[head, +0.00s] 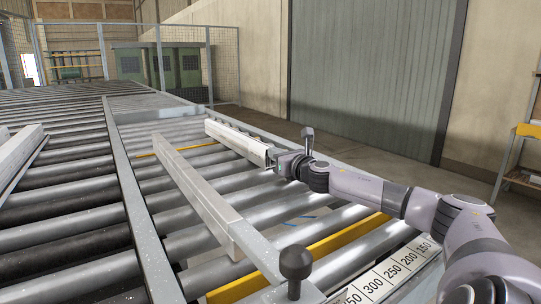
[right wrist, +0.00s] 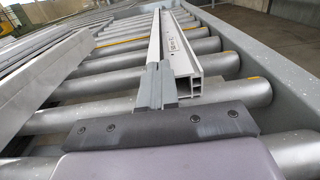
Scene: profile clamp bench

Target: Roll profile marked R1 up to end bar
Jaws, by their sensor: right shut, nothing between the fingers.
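A pale hollow profile (head: 236,139) lies lengthwise on the rollers near the right side rail. My right gripper (head: 270,165) is at the near end of this profile. In the right wrist view its fingers (right wrist: 158,72) are shut and empty, just left of the open end; I cannot tell whether they touch it. A yellow bar (head: 326,246) crosses between the near rollers, nearer than the profile. My left gripper is out of view.
A second long bar (head: 192,183) lies lengthwise left of the profile. A divider rail (head: 128,190) separates another roller lane with more bars (head: 20,152). A thin yellow strip (head: 205,147) lies farther back. A numbered scale (head: 391,271) is at the front right.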

